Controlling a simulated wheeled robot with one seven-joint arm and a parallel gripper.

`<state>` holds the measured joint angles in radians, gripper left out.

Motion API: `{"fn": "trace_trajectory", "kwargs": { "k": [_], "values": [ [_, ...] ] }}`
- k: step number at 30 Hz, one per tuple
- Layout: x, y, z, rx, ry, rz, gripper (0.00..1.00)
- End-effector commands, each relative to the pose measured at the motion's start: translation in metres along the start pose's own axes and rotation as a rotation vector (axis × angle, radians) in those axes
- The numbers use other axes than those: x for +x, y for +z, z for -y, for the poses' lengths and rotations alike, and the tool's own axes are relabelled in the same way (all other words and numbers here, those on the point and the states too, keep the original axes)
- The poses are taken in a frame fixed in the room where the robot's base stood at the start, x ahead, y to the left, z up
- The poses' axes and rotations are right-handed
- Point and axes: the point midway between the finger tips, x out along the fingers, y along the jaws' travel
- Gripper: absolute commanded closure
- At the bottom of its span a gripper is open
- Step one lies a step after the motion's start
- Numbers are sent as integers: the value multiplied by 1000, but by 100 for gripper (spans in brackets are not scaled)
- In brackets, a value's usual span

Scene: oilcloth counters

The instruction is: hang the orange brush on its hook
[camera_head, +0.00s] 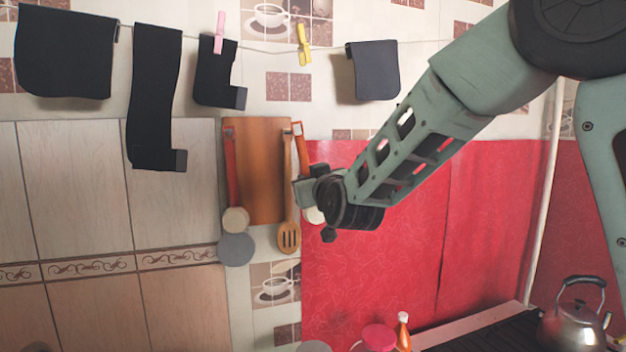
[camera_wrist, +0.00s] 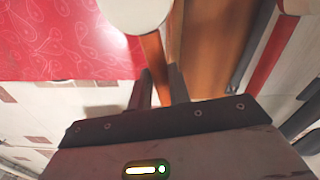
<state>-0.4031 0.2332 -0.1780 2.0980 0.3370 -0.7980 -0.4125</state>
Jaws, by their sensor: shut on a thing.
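The orange brush has an orange handle (camera_head: 303,148) that stands upright near the right edge of the wooden board, its top close to a small white hook (camera_head: 297,128). I cannot tell whether it rests on that hook. Its pale round head (camera_head: 313,215) shows below, partly hidden behind my gripper (camera_head: 301,191). My gripper is shut on the handle, at its lower part. In the wrist view the orange handle (camera_wrist: 155,58) runs up from between my fingertips (camera_wrist: 161,80) to the pale round head (camera_wrist: 135,12).
A wooden board (camera_head: 262,170) hangs on the wall, with a slotted wooden spatula (camera_head: 289,236) beside the brush. A red-handled brush (camera_head: 232,170) hangs to the left. Dark cloths (camera_head: 155,90) hang from a line above. A kettle (camera_head: 575,325) stands low at right.

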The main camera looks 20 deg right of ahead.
Motion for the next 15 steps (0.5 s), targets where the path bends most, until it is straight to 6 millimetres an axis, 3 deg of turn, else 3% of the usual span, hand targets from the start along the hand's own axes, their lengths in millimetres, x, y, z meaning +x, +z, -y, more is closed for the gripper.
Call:
{"fn": "trace_trajectory", "kwargs": {
  "k": [15],
  "values": [
    [30, 2, 1, -1, -1, 1, 100]
  ]
}}
